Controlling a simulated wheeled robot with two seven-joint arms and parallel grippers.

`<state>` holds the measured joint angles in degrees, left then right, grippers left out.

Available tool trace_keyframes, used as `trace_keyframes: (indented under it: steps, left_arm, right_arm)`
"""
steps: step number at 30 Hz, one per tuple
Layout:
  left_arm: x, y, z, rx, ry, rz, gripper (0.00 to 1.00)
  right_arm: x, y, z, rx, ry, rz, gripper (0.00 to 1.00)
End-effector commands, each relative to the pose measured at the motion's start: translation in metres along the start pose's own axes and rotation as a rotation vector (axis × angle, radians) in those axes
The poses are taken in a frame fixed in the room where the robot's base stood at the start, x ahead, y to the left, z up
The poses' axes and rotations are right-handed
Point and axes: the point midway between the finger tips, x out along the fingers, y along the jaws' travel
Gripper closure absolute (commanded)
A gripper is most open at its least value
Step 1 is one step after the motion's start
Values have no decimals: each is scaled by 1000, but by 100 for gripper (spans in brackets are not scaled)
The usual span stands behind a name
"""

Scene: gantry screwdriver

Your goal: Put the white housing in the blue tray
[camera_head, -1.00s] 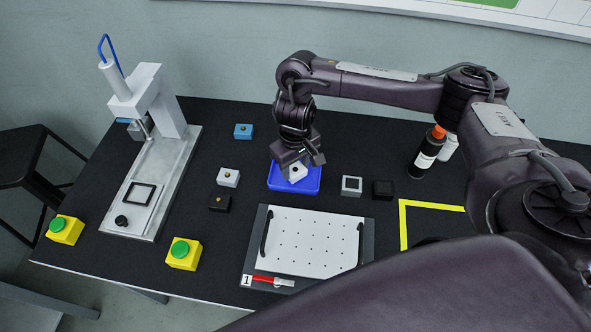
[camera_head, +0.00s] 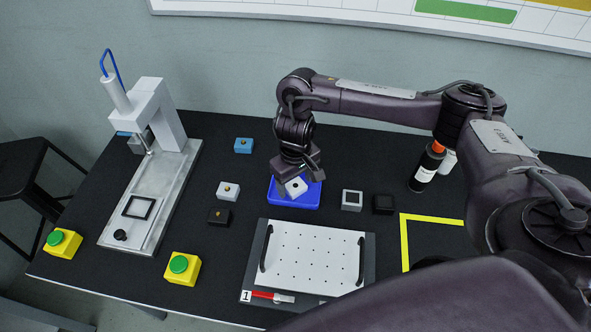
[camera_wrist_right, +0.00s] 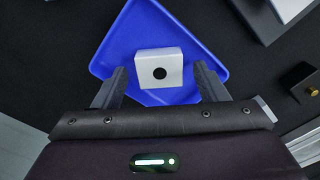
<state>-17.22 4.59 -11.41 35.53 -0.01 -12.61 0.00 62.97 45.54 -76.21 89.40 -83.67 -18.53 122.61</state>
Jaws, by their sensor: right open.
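The white housing (camera_head: 295,187), a small block with a dark round hole on its face, is in the blue tray (camera_head: 308,200). In the right wrist view the housing (camera_wrist_right: 160,68) lies over the floor of the tray (camera_wrist_right: 125,40). My right gripper (camera_head: 297,174) is over the tray. Its two fingers (camera_wrist_right: 158,85) are apart, one on each side of the housing, with blue tray showing in the gaps. The gripper is open. My left gripper is not in view.
A white perforated plate (camera_head: 312,255) with black handles lies in front of the tray. Small blocks stand around it: white (camera_head: 228,190), black (camera_head: 218,216), blue (camera_head: 243,145), grey (camera_head: 352,200). A screwdriver gantry (camera_head: 150,190) stands left; bottles (camera_head: 427,166) stand right.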

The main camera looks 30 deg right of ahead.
Motion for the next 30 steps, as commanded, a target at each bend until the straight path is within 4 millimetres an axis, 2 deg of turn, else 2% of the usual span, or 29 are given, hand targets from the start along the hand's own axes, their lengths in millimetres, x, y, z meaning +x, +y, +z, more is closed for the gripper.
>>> trace_keyframes:
  steps: [9,15,21,30]
  left_arm:
    - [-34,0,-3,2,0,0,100]
    - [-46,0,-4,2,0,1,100]
    - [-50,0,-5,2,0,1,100]
    - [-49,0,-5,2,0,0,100]
  right_arm:
    - [-69,1,-2,-2,6,2,34]
    - [-103,1,-1,-1,3,1,34]
    - [-117,0,0,0,0,1,34]
    - [-118,0,0,0,0,0,34]
